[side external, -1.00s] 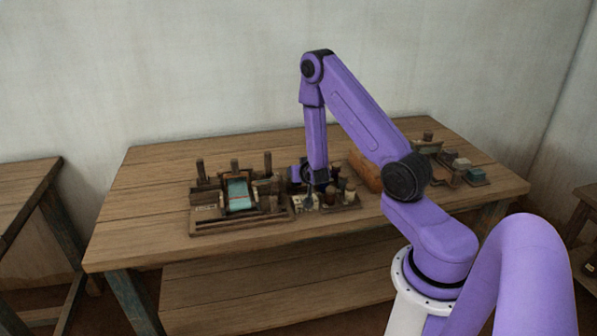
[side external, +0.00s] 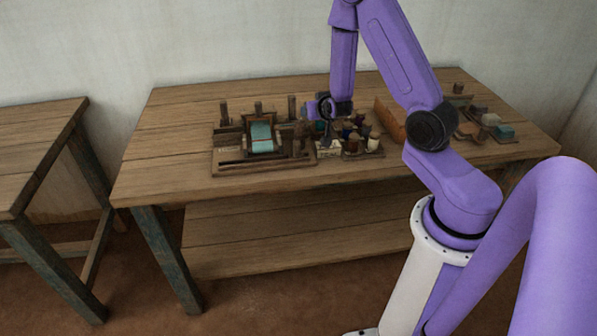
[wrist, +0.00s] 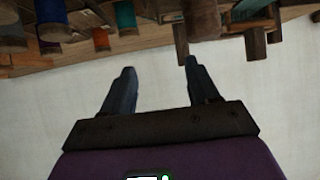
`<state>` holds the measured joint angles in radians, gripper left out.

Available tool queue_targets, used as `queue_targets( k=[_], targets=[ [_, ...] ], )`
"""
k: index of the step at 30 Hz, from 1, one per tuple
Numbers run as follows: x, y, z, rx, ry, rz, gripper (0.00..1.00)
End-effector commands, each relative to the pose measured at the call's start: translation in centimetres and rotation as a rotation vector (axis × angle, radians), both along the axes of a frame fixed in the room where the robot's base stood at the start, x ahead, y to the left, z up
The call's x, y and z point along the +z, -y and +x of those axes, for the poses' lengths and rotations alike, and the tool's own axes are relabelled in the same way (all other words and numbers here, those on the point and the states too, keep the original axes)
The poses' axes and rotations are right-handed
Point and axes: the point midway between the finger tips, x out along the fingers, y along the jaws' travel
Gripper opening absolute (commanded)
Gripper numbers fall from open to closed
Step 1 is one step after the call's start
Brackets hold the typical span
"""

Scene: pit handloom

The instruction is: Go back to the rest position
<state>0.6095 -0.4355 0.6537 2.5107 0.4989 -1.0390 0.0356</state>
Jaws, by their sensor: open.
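My gripper (side external: 327,130) hangs over the tabletop, just right of the small loom model (side external: 262,140) and above a group of small spools and pegs (side external: 362,143). In the wrist view its two dark fingers (wrist: 157,68) stand apart with nothing between them. The loom has a teal cloth strip on a dark wooden frame. In the side view the fingertips are small and blend with the dark parts around them, so I cannot tell their exact height.
The wooden table (side external: 160,180) has bare boards at left and front. A brown-orange block (side external: 390,122) lies right of the gripper, with a tray of small blocks (side external: 490,122) farther right. A second table (side external: 35,140) stands at left. In the wrist view, spools (wrist: 50,20) line the top edge.

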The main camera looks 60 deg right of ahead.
Motion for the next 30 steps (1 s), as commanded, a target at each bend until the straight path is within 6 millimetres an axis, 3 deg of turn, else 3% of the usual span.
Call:
queue_targets(
  k=[3,8,14,18,21,26,30],
  targets=[
    [1.0,-3.9,1.3,0.12,-0.033,0.057,0.6],
    [1.5,-10.5,1.6,0.319,-0.116,0.141,0.6],
    [2.9,-19.9,-1.1,0.634,-0.279,0.216,0.6],
    [4.0,-25.4,-5.3,0.855,-0.419,0.225,0.6],
    [5.0,-28.2,-8.9,1.006,-0.523,0.208,0.6],
    [6.6,-30.8,-15.5,1.233,-0.696,0.136,0.6],
    [8.2,-31.0,-21.1,1.407,-0.846,0.029,0.6]
  ],
)
